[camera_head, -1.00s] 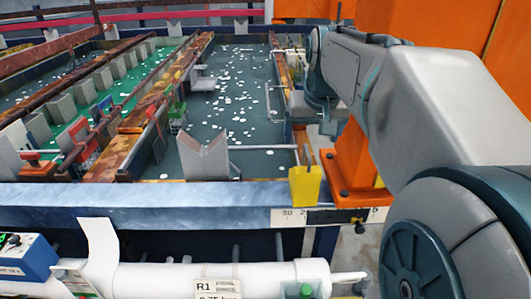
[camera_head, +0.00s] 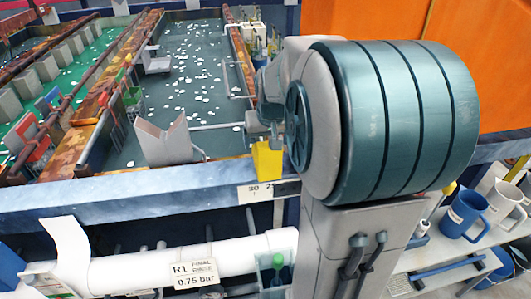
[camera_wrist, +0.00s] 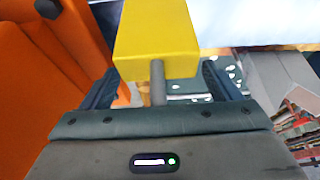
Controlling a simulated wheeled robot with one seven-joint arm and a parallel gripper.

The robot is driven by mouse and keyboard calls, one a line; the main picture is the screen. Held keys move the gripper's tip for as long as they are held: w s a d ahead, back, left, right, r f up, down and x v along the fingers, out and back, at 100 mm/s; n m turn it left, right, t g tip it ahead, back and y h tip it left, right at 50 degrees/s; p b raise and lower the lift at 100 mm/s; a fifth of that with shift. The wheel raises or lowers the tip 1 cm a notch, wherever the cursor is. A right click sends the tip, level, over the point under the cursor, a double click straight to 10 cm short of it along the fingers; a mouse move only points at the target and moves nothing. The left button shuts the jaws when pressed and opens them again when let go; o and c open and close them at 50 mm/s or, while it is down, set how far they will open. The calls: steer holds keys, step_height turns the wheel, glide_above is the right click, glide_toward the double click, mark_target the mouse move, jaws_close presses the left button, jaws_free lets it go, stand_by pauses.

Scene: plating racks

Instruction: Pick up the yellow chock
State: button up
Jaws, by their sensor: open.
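The yellow chock (camera_head: 267,160) sits at the near right corner of the tank, on or just behind the blue front rail. In the wrist view the chock (camera_wrist: 155,38) is large, with a grey peg (camera_wrist: 157,85) sticking out from it toward me. My gripper (camera_wrist: 158,70) is open, one dark finger to each side of the peg and near end of the chock. It does not visibly grip anything. In the head view my gripper is close above the chock and mostly hidden by my arm. Contact cannot be told.
A grey V-shaped block (camera_head: 165,142) stands left of the chock. The blue front rail (camera_head: 130,197) and a white pipe (camera_head: 130,267) run along the near side.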

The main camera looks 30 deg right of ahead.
steer(key=shift+f, duration=0.15)
jaws_close()
steer(key=shift+w+r, duration=0.1)
steer(key=shift+r, duration=0.1)
